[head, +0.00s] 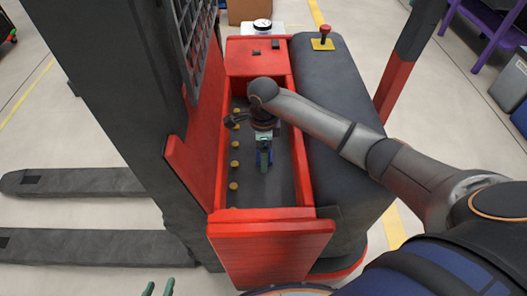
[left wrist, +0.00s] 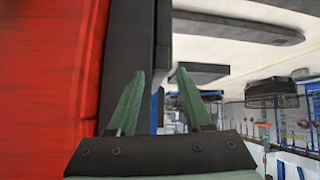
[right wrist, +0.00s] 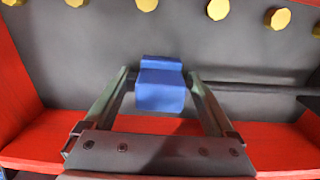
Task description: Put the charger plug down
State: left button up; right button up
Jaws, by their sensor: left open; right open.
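The charger plug (right wrist: 160,95) is a blue block in the right wrist view, inside the red compartment. It lies between the fingers of my right gripper (right wrist: 159,73), with a gap on both sides. My right gripper is open and also shows in the head view (head: 264,157), low in the compartment. The plug is hard to make out in the head view, and its underside is hidden. My left gripper (head: 158,288) is open and empty at the bottom edge of the head view. It also shows in the left wrist view (left wrist: 160,73), beside a red panel.
The red compartment (head: 270,214) has a dark floor with several yellow round studs (head: 233,186) along its left side. A dark mast (head: 120,90) stands to the left and a dark cover (head: 330,90) to the right. Two forks (head: 80,181) lie low on the left.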

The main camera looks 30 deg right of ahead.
notch_tip(320, 180, up, 13)
jog(key=p, duration=0.1)
jog(key=shift+r, duration=0.15)
jog(key=shift+s, duration=0.1)
dwell(0.6)
